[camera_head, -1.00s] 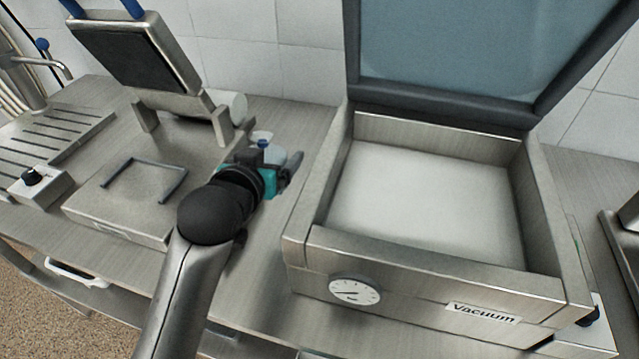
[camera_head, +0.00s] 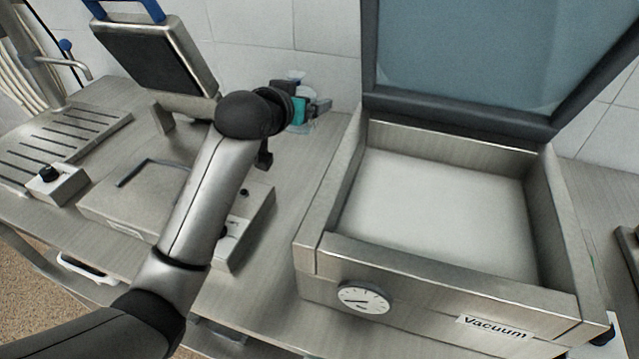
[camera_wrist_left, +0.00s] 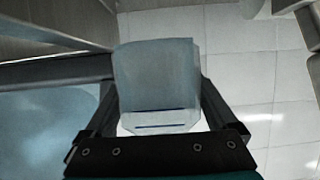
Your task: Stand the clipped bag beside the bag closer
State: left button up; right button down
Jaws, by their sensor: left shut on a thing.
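My left gripper (camera_head: 306,108) is at the back of the counter, near the tiled wall, between the hinged press and the vacuum machine. It is shut on the clipped bag, a pale blue, see-through bag (camera_wrist_left: 157,75) that fills the gap between the fingers in the left wrist view. A white band with a dark line crosses the bag near the gripper. In the head view only pale bits of the bag (camera_head: 297,75) show around the gripper. I cannot tell whether its base touches the counter. I cannot clearly pick out the bag closer; my left arm hides part of that area.
The vacuum machine (camera_head: 315,235) stands to the right with its lid raised. The hinged press (camera_head: 150,55) with blue handles stands open on the left, beside a slotted tray (camera_head: 60,150). A strip of counter (camera_head: 285,205) between press and vacuum machine is clear.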

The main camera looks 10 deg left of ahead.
aim_at(306, 187)
pick_arm(q)
notch_tip(306, 187, down, 18)
jog(key=b, duration=0.4)
jog(key=shift+f+b, duration=0.1)
jog(key=shift+b, duration=0.2)
jog(key=shift+f, duration=0.1)
jog(key=o, duration=1.2)
jog(key=shift+f, duration=0.15)
jog(key=shift+o, duration=0.5)
